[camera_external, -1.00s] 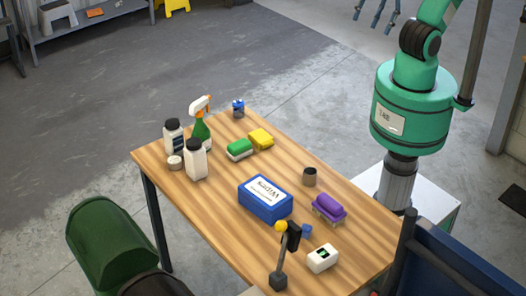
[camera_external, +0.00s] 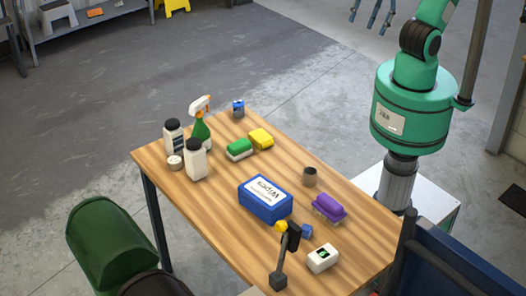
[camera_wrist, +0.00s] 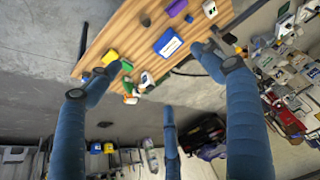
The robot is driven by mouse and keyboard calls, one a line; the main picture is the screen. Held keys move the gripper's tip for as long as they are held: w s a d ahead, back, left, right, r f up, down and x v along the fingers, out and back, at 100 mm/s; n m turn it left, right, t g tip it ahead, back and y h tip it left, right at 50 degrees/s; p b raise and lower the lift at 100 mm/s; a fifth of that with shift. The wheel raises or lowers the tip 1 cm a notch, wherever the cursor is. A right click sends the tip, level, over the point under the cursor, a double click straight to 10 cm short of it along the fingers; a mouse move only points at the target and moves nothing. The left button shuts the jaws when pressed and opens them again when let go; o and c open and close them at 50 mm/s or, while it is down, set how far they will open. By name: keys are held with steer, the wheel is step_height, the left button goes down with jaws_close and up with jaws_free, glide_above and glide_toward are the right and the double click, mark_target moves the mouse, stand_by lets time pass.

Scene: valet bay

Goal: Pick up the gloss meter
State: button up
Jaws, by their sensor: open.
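The gloss meter (camera_external: 322,258) appears to be the small white block with a dark and green display, lying on the near right part of the wooden table. In the wrist view it shows as a small white block (camera_wrist: 210,9) at the top edge. My gripper (camera_external: 373,14) is at the top edge of the external view, high up and well away from the meter. Its blue fingers are spread wide in the wrist view (camera_wrist: 155,78), open with nothing between them.
The wooden table (camera_external: 225,226) also carries a blue wipes box (camera_external: 265,207), a purple brush (camera_external: 329,208), a dark cup (camera_external: 309,177) and a black stand (camera_external: 281,268) with a yellow knob close to the meter. Bottles and sponges stand toward the far left.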

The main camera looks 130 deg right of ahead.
steer(key=w+a+f+g, duration=0.1)
steer(key=w+a, duration=0.1)
steer(key=w, duration=0.6)
steer(key=w+a+f+g, duration=0.1)
steer(key=w+a, duration=0.2)
steer(key=w, duration=0.4)
steer(key=g+p, duration=0.2)
steer(key=g, duration=0.1)
glide_above(322, 255)
step_height(322, 255, down, 37)
steer(key=shift+f+m, duration=0.3)
steer(key=shift+f, duration=0.15)
steer(key=shift+f, duration=0.1)
steer(key=shift+f+b, duration=0.45)
steer(key=shift+f, duration=3.75)
